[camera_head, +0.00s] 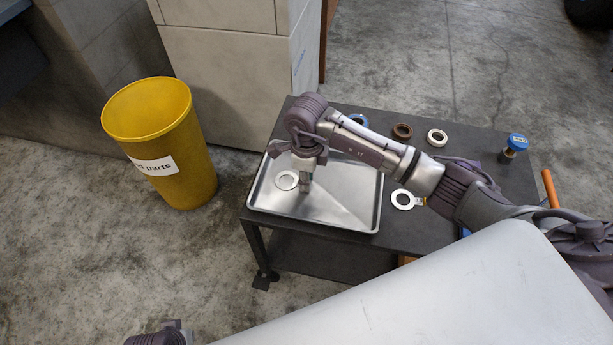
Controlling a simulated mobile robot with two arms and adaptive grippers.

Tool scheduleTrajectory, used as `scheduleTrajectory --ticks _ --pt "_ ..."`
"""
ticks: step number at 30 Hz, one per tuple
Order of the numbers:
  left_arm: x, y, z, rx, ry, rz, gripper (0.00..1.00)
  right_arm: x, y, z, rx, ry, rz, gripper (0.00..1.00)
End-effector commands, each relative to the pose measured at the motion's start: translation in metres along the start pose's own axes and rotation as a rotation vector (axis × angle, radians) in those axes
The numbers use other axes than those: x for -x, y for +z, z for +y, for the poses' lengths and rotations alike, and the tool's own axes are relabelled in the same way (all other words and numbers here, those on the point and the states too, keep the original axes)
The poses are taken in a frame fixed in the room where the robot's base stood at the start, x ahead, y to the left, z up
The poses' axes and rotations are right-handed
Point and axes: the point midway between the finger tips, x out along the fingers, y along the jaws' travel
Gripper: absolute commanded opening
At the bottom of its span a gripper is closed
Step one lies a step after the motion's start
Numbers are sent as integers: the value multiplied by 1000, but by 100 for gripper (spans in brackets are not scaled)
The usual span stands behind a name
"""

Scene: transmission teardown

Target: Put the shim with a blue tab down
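A thin silver ring-shaped shim (287,180) is over the left part of the metal tray (340,222), level and close to the tray floor. I cannot tell whether it touches the floor. My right gripper (305,187) points down at the shim's right edge. Its narrow fingers look closed there, where the shim's tab would be; the tab's colour is hidden by the fingers. Only a bit of my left arm shows at the bottom edge; its gripper is out of view.
The tray sits on a dark cart (470,170). A second shim (403,199) with a yellowish tab lies right of the tray. Behind are a blue ring (358,119), a brown ring (402,131), a pale ring (437,137) and a blue-capped item (515,143). A yellow bin (165,130) stands left.

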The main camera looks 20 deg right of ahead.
Motion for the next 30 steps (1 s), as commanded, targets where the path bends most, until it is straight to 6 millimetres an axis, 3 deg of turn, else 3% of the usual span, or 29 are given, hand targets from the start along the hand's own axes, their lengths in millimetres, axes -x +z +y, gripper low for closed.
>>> scheduleTrajectory --ticks 2,14,30 --pt "0 0 0 0 0 -1 0 0 0 0 0 0 0 45" --pt "-1 0 0 0 0 4 0 4 0 0 0 0 0 45" --pt "-52 27 2 -5 3 -32 0 108 0 -1 0 -2 -1 45"
